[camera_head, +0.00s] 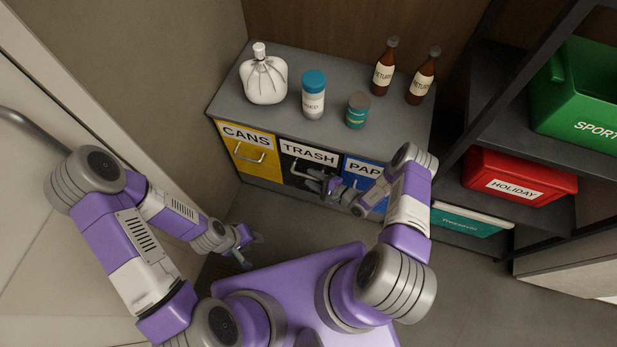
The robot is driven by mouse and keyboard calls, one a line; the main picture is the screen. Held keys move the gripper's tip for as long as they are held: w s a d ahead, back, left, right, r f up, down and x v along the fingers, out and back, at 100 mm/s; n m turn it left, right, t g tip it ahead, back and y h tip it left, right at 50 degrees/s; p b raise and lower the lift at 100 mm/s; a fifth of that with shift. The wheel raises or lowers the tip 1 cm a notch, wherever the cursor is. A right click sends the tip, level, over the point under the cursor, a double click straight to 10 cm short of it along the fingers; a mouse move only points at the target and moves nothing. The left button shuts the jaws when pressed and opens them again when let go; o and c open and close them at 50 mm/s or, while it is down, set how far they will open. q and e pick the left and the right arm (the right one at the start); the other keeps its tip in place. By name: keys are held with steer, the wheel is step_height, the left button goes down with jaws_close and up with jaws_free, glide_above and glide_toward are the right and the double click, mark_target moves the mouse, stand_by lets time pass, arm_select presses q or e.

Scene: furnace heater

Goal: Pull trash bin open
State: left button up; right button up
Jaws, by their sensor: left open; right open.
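The trash bin (308,155) is the black front labelled TRASH, in the middle of a low grey cabinet between the yellow CANS bin (247,151) and the blue bin whose label begins PAP (363,171). The trash bin's front is flush with its neighbours. My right gripper (316,182) is open in front of the lower part of the trash bin, close to its handle; the handle is partly hidden and I cannot tell whether they touch. My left gripper (249,248) is open and empty, low over the floor in front of the cabinet.
A white tied bag (264,78), a blue-capped jar (313,98), a teal can (357,110) and two brown bottles (384,68) stand on the cabinet top. Shelves with a red HOLIDAY box (518,178) and a green box (585,95) stand right. A wall is left.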

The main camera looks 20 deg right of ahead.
steer(key=shift+x, duration=1.15)
jaws_close()
